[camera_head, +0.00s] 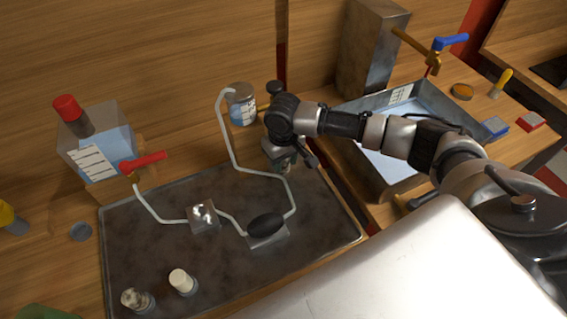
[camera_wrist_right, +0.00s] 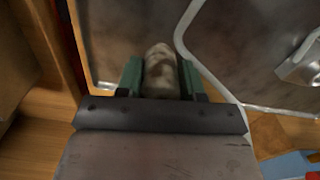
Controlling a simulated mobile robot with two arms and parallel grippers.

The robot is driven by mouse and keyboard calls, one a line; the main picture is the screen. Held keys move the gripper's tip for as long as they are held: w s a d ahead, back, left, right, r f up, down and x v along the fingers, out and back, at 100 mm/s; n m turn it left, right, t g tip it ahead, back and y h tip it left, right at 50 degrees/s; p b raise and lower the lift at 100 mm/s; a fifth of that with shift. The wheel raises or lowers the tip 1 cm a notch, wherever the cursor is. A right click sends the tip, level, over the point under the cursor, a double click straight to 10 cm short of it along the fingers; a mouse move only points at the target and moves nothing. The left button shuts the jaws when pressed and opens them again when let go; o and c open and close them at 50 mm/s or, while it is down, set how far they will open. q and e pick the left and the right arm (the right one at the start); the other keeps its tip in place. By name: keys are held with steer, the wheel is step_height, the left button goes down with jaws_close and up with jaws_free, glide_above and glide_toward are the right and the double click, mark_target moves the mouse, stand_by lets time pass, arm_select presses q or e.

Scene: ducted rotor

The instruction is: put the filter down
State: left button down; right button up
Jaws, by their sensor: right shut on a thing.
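My right gripper (camera_head: 282,156) is shut on a pale, mottled, rounded filter. The filter (camera_wrist_right: 160,72) shows between the green-edged fingers in the wrist view; in the head view the gripper mostly hides it. The gripper is over the back right part of the dark metal tray (camera_head: 150,250), beside the white tube (camera_head: 230,145). I cannot tell how high the filter is above the tray. Two similar capped pieces stand at the tray's front: a mottled one (camera_head: 134,299) and a cleaner white one (camera_head: 181,280). My left gripper is not in view.
A clear tank (camera_head: 95,150) with a red valve (camera_head: 143,162) stands at the left. A labelled jar (camera_head: 241,104) is behind the tray. A metal basin (camera_head: 440,100) holding liquid is at the right. The tube crosses a metal block (camera_head: 204,217) and a black bulb (camera_head: 266,225).

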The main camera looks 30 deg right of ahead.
steer(key=shift+f, duration=1.05)
steer(key=shift+f, duration=0.1)
steer(key=o, duration=0.9)
step_height(320, 180, up, 12)
steer(key=shift+r+b, duration=0.15)
steer(key=shift+b, duration=0.25)
